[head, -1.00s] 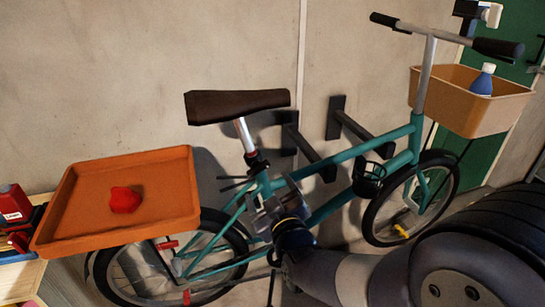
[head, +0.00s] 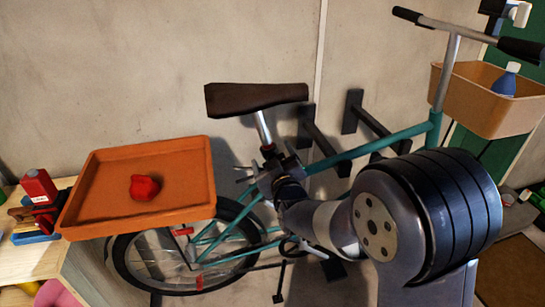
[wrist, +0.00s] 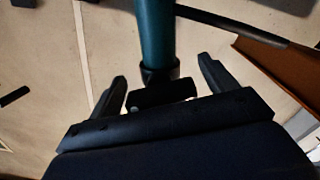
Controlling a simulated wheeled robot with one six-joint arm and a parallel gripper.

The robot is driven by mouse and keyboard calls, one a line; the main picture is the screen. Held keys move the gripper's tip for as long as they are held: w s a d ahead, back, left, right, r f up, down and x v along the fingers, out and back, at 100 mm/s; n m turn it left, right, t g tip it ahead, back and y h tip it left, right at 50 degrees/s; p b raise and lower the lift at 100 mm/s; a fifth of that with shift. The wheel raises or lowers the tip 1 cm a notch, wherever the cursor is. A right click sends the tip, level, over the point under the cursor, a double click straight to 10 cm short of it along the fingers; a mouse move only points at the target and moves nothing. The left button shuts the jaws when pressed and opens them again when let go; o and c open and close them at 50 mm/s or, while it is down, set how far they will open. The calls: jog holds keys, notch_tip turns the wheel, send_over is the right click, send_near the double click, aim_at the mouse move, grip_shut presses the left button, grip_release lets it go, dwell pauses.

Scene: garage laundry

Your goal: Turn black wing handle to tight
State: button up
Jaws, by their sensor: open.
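The black wing handle (wrist: 165,92) shows in the wrist view as a short dark bar, lying crosswise below a black collar on a teal bike tube (wrist: 155,35). My gripper (wrist: 161,74) is open, with one finger on each side of the handle. Gaps show between the handle and both fingers, and it is not held. In the head view my gripper (head: 264,174) is at the bike's seat tube, just below the black seat clamp (head: 268,149) and brown saddle (head: 256,97). There the handle is hard to tell from the gripper parts.
An orange tray (head: 95,205) holding a red lump (head: 144,187) sits over the rear wheel, left of my gripper. Dark wall brackets (head: 352,110) stand behind the frame. A tan front basket (head: 470,90) holds a blue bottle (head: 505,80). A workbench is at left.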

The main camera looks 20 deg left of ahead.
jog(key=c, duration=1)
jog(key=shift+f+b, duration=0.15)
jog(key=shift+b, duration=0.5)
jog(key=shift+f+m+b, duration=0.1)
jog(key=shift+m+b, duration=0.3)
jog(key=shift+b, duration=0.05)
jog(key=m+b, duration=0.2)
jog(key=b, duration=0.1)
jog(key=m+b, duration=0.2)
jog(key=b, duration=0.1)
jog(key=shift+m, duration=0.3)
jog(key=shift+r, duration=0.25)
